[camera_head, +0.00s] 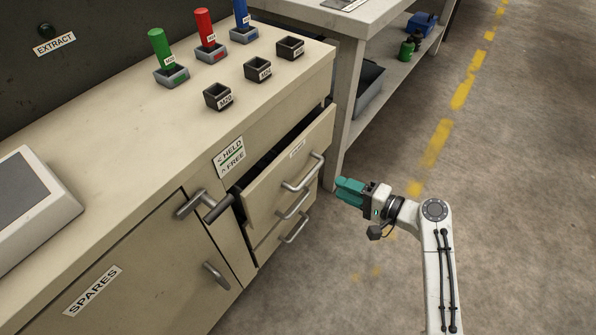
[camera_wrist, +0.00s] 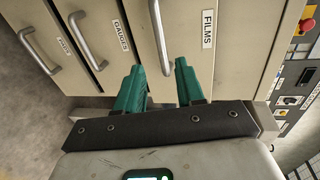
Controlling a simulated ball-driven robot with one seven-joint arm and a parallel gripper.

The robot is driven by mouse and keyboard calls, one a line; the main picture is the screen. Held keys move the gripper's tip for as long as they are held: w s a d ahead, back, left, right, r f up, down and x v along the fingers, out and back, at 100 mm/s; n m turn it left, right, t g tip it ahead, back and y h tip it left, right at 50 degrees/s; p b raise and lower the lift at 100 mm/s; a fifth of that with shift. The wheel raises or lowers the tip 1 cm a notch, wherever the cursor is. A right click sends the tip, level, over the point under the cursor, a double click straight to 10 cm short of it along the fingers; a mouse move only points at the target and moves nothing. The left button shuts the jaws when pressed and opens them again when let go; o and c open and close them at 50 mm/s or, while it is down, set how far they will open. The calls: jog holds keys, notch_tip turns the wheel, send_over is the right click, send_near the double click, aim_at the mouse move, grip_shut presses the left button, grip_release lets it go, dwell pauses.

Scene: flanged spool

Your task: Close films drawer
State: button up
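The films drawer (camera_head: 270,192) is the top one of a stack in the beige cabinet. It stands pulled out, with a dark gap behind its front. Its grey bar handle (camera_head: 304,174) is at the front. In the wrist view the drawer front (camera_wrist: 235,60) bears the label FILMS (camera_wrist: 208,29), and its handle (camera_wrist: 160,35) lies ahead of the fingers. My gripper (camera_head: 349,191) has teal fingers and is to the right of the drawer, apart from the handle. In the wrist view my gripper (camera_wrist: 159,75) is open and empty, its fingertips spread.
Below are the gauges drawer (camera_wrist: 105,60) and another drawer (camera_wrist: 45,65). A lever (camera_head: 204,206) by a HELD/FREE label (camera_head: 229,157) sits left of the drawers. A shelf bench (camera_head: 345,120) stands behind. Colored handles and black holders top the cabinet. The floor (camera_head: 520,200) at right is clear.

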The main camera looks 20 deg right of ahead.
aim_at(311, 173)
jog(key=b+x, duration=0.2)
jog(key=x, duration=0.9)
jog(key=shift+c, duration=0.2)
jog(key=shift+s, duration=0.1)
grip_shut()
